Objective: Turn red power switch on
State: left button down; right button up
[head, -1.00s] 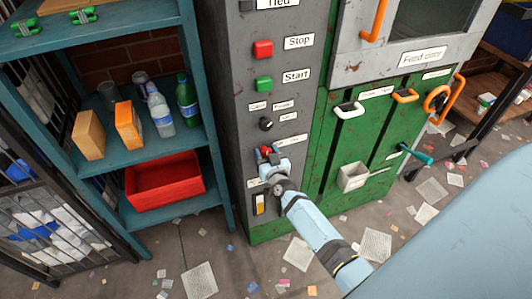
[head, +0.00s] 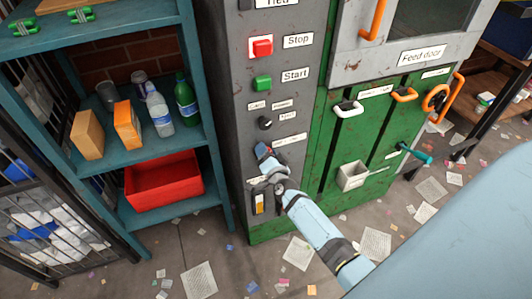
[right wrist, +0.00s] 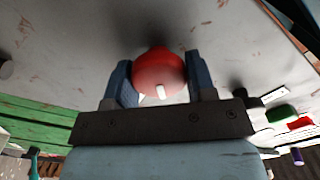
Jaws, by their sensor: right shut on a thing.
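The red power switch (right wrist: 158,72) is a round red knob with a white mark, on the grey panel (head: 233,130). It shows between the two blue fingers of my right gripper (right wrist: 160,85) in the right wrist view, the white mark toward the palm. My right gripper is shut on the knob. In the head view my right gripper (head: 266,153) is against the panel below the small black knob (head: 265,123), and hides the red switch. My left gripper is not in view.
Above are a red Stop button (head: 261,47) and a green Start button (head: 261,83). A yellow and white rocker (head: 259,204) is just below my gripper. A teal shelf (head: 165,143) with bottles, boxes and a red bin (head: 165,187) stands left. The green machine (head: 325,155) is right.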

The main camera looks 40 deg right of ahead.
jog(key=m+b, duration=0.1)
jog(key=m, duration=0.4)
jog(key=shift+f, duration=0.2)
jog(key=shift+m+b, duration=0.45)
jog(key=shift+m, duration=1.15)
jog(key=o, duration=0.9)
jog(key=shift+s, duration=0.1)
